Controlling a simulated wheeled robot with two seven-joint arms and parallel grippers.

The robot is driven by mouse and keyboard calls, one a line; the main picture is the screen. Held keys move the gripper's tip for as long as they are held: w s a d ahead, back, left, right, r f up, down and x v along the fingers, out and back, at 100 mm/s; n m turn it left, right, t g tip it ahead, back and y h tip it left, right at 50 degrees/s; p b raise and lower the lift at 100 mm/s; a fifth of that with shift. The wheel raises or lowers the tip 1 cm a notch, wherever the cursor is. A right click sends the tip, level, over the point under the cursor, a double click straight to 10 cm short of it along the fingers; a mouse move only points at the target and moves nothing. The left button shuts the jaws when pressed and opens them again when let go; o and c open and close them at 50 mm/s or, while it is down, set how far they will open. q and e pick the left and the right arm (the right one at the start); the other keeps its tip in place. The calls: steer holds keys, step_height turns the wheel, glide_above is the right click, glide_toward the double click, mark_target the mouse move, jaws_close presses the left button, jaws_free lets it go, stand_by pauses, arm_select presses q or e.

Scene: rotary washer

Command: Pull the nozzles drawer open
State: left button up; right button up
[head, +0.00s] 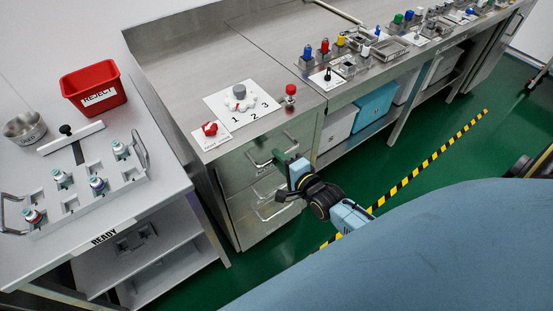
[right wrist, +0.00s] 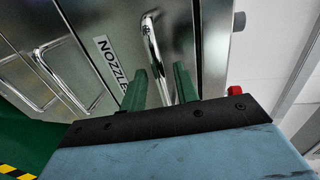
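The nozzles drawer (head: 240,171) is the upper steel drawer of the cabinet in the head view, and its front looks flush with the cabinet. Its label (right wrist: 108,62) reads "NOZZLE", partly hidden, in the right wrist view. Its bar handle (right wrist: 152,45) runs down between the two green fingers of my right gripper (right wrist: 161,88). The fingers are open, with a gap visible on each side of the bar. In the head view my right gripper (head: 283,160) is at the drawer front and hides part of the handle. My left gripper is not in view.
A lower drawer with its own handle (head: 275,211) is beneath. On the cabinet top are a numbered dial plate (head: 240,101), a red knob (head: 210,128) and a red button (head: 291,90). A white table (head: 150,205) stands left. Green floor is clear in front.

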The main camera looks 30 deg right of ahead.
steer(key=shift+x, duration=1)
jaws_close()
